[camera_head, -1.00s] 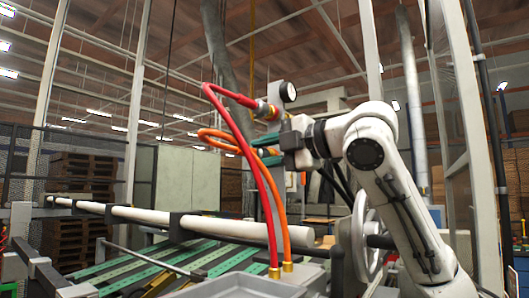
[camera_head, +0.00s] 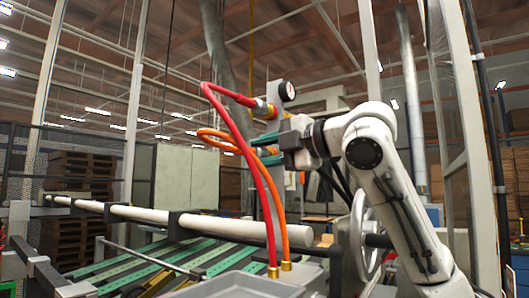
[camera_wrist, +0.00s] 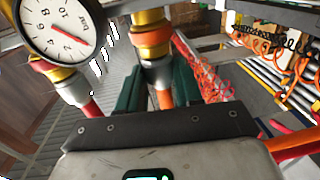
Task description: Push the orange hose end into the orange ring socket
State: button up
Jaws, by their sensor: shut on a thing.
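The orange hose (camera_head: 283,215) rises from a brass fitting, loops left and comes back to my gripper (camera_head: 267,149). My gripper's green fingers are shut on the orange hose end (camera_wrist: 161,73), just below its metal collar in the wrist view, where the fingers (camera_wrist: 160,92) show on both sides of the hose. The orange ring socket (camera_wrist: 151,37) is directly above the collar and in line with it. They look to touch, but I cannot tell how deep the end sits. In the head view the socket is mostly hidden near the fingers.
The red hose (camera_head: 243,148) runs to a neighbouring fitting left of the orange one. A round gauge (camera_wrist: 57,29) stands close beside the fittings; it also shows in the head view (camera_head: 284,90). A long white roller (camera_head: 190,222) and green slats lie below.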

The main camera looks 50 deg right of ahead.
jog(key=o, duration=0.7)
jog(key=shift+d, duration=0.1)
jog(key=shift+c, duration=0.9)
jog(key=s, duration=1)
jog(key=shift+d+b, duration=0.15)
jog(key=shift+b, duration=0.15)
dwell(0.7)
